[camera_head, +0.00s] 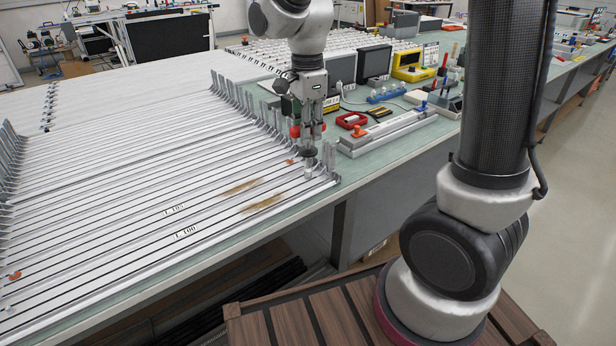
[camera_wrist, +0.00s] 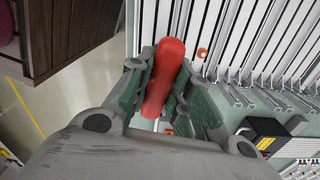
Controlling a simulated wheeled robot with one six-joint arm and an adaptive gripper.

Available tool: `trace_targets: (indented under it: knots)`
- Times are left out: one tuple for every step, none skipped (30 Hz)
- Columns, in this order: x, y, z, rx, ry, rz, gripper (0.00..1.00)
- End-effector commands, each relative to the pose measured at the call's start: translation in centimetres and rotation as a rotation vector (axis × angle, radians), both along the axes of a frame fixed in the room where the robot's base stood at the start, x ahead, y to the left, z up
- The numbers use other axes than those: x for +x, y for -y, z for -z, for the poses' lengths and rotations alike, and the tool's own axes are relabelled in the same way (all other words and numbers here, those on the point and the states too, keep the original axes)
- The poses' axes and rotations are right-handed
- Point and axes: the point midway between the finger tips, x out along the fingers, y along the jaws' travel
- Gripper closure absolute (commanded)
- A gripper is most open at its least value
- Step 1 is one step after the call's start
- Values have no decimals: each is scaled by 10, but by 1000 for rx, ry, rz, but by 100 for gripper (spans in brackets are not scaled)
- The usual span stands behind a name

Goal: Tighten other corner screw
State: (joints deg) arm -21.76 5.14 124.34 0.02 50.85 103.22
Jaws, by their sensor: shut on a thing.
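My gripper (camera_head: 309,128) is shut on a red-handled driver. A dark collar and a grey shaft (camera_head: 310,165) hang upright below, over the near right corner of the front lightbox frame (camera_head: 325,180). The screw under the shaft is hidden, and I cannot tell whether the tip touches it. An orange corner piece (camera_head: 14,275) sits at the frame's left end, and another (camera_head: 291,161) lies just left of the shaft.
Upright metal brackets (camera_head: 245,103) line the frames' right ends, close to my gripper. On the green bench to the right are a red tray (camera_head: 351,120), a metal rail (camera_head: 388,133), a yellow device (camera_head: 408,68) and a blue rack (camera_head: 386,94). The floor at right is clear.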

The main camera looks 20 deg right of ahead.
Motion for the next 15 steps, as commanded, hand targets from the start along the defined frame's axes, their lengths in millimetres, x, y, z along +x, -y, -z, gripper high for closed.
trace_targets:
  knots:
    - [0, 0, 0, 0, 0, 44, 100]
    - [0, 0, 0, 1, 0, 84, 100]
    - [0, 0, 0, 0, 0, 145, 100]
    - [0, 0, 0, 0, 0, 190, 100]
    - [1, 0, 0, 0, 0, 235, 100]
    - [1, 0, 0, 0, 0, 287, 100]
    - [1, 0, 0, 0, 0, 321, 100]
    - [1, 0, 0, 0, 0, 348, 100]
    - [1, 0, 0, 0, 0, 374, 100]
    - [1, 0, 0, 0, 0, 390, 100]
    - [1, 0, 0, 1, 0, 408, 100]
    - [1, 0, 0, 0, 0, 441, 100]
    - [1, 0, 0, 0, 0, 476, 100]
    - [1, 0, 0, 0, 1, 519, 100]
    - [1, 0, 0, 1, 0, 580, 100]
